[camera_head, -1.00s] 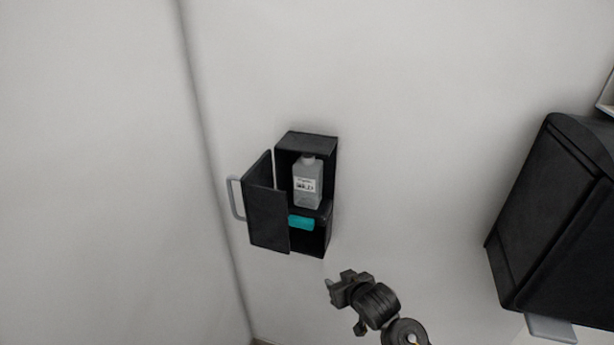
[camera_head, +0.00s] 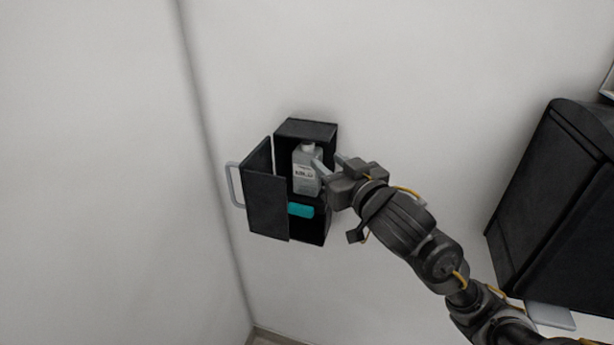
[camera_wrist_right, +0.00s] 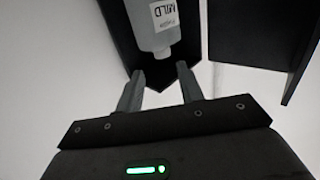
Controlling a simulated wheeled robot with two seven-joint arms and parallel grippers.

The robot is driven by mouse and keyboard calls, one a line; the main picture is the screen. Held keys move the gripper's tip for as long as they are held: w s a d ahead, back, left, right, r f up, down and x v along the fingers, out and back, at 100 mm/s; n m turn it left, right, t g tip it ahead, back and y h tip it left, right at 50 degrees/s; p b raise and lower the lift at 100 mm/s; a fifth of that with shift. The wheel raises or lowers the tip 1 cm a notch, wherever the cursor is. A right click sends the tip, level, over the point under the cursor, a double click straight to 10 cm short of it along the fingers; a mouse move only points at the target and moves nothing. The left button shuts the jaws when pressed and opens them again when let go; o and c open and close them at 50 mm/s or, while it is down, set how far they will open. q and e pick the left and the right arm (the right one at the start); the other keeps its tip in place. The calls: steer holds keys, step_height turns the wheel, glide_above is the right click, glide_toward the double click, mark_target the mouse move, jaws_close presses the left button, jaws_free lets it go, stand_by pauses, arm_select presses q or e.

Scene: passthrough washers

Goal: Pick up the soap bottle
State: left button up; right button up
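The soap bottle (camera_head: 304,172) is a translucent grey bottle with a white label. It stands upright on the upper shelf of a small black wall cabinet (camera_head: 306,130) whose door is open. My right gripper (camera_head: 329,164) is open in front of the cabinet's right side, with its fingertips pointing at the bottle and close to it. In the right wrist view, the bottle (camera_wrist_right: 155,25) appears beyond the two spread fingers (camera_wrist_right: 162,80), with nothing between them. The bottle's right edge is partly hidden by a finger in the head view. My left gripper is not in view.
The cabinet door (camera_head: 267,205) with its grey handle (camera_head: 234,185) swings out to the left. A teal part (camera_head: 301,210) sits below the bottle. A large black wall unit (camera_head: 560,200) stands to the right.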

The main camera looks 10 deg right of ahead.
mark_target(311, 147)
steer(key=shift+x, duration=4.15)
steer(key=shift+s+a+r, duration=0.1)
steer(key=shift+a+r, duration=0.05)
steer(key=shift+r, duration=0.05)
jaws_close()
